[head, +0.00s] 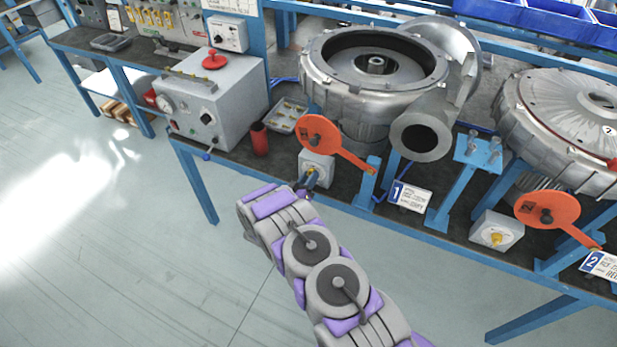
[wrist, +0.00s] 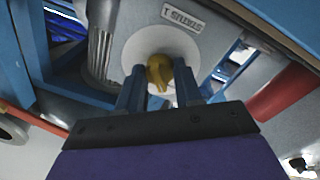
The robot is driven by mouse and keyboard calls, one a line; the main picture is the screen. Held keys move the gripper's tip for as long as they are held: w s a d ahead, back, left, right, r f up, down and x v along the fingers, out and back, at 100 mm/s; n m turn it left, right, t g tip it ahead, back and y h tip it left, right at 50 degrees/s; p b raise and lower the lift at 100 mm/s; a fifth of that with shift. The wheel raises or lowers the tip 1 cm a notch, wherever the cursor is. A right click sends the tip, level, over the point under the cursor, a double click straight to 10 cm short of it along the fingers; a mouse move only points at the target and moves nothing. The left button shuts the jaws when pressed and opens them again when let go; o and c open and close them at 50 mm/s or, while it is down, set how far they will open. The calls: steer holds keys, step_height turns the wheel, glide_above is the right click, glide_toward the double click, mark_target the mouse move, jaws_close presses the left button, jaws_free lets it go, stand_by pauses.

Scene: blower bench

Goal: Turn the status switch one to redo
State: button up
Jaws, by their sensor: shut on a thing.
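Status switch one is a pale grey box (head: 318,164) on the front of the bench, left of the blue number 1 plate. In the wrist view its yellow knob (wrist: 159,73) sits on a round white dial (wrist: 160,45), near a label reading STATUS 1 (wrist: 184,18) that appears upside down. My gripper (head: 308,183) reaches the switch's front face. In the wrist view the two blue fingers of my gripper (wrist: 160,88) stand either side of the knob, shut on it. The dial's position markings cannot be read, and the redo mark is not visible.
A second switch box (head: 496,232) with a yellow knob is at right. A grey control box (head: 212,98) and red cylinder (head: 259,139) stand left. Floor is clear in front-left.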

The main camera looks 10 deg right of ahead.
steer(key=shift+w+a+r+n, duration=0.15)
steer(key=shift+a+n, duration=0.05)
steer(key=shift+n, duration=0.5)
steer(key=o, duration=0.8)
steer(key=shift+w, duration=0.1)
steer(key=shift+o, duration=1.2)
steer(key=shift+s, duration=0.2)
steer(key=p+v, duration=0.2)
steer(key=v, duration=1.5)
steer(key=shift+f, duration=0.35)
